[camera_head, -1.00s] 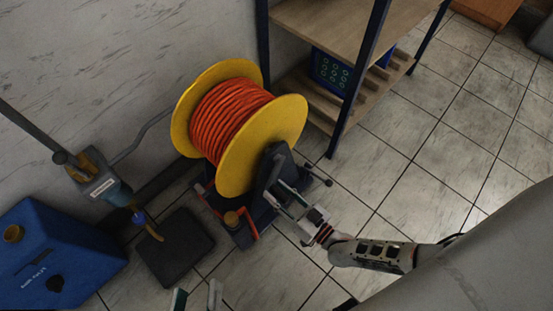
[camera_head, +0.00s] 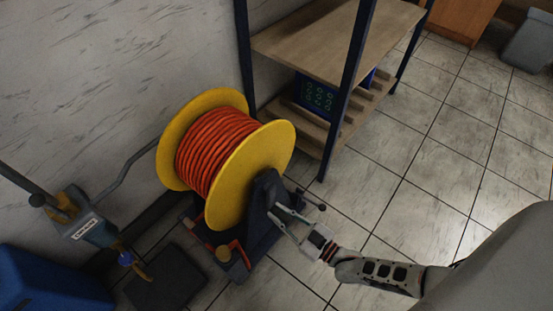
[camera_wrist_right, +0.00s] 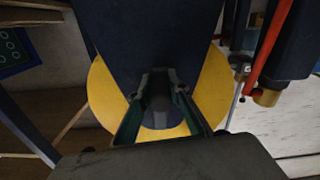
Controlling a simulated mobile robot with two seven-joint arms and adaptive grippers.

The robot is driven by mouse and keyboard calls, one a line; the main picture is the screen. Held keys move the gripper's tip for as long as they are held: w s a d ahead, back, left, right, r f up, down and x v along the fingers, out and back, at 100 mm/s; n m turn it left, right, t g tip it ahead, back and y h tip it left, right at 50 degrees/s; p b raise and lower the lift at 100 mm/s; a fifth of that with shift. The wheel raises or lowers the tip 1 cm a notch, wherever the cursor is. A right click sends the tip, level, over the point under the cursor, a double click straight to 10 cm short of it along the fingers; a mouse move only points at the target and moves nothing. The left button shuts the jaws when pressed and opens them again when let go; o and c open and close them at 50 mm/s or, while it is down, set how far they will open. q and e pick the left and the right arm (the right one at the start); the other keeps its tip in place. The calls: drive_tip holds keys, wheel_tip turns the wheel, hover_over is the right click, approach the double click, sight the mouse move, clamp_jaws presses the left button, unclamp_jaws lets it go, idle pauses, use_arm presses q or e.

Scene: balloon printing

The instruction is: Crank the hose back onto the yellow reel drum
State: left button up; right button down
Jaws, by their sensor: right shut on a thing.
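The yellow reel drum (camera_head: 237,194) stands on a dark stand (camera_head: 262,235) on the floor, with orange-red hose (camera_head: 214,150) wound in close turns between its two flanges. My right gripper (camera_head: 278,213) is at the drum's right side, in front of the dark upright. In the right wrist view, the fingers (camera_wrist_right: 158,100) are shut around a dark round crank handle (camera_wrist_right: 159,102), with the yellow flange (camera_wrist_right: 104,92) behind it. The handle is mostly hidden by the fingers in the head view. My left gripper is not in view.
A shelf rack (camera_head: 335,45) stands close behind and right of the reel. A pipe fitting with a valve (camera_head: 92,233), a dark floor plate (camera_head: 165,278) and a blue box (camera_head: 45,285) are at the left. Tiled floor at the right is clear.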

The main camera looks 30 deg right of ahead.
drive_tip(key=c, duration=1.9)
unclamp_jaws()
drive_tip(key=v, duration=1.2)
drive_tip(key=shift+r, duration=0.1)
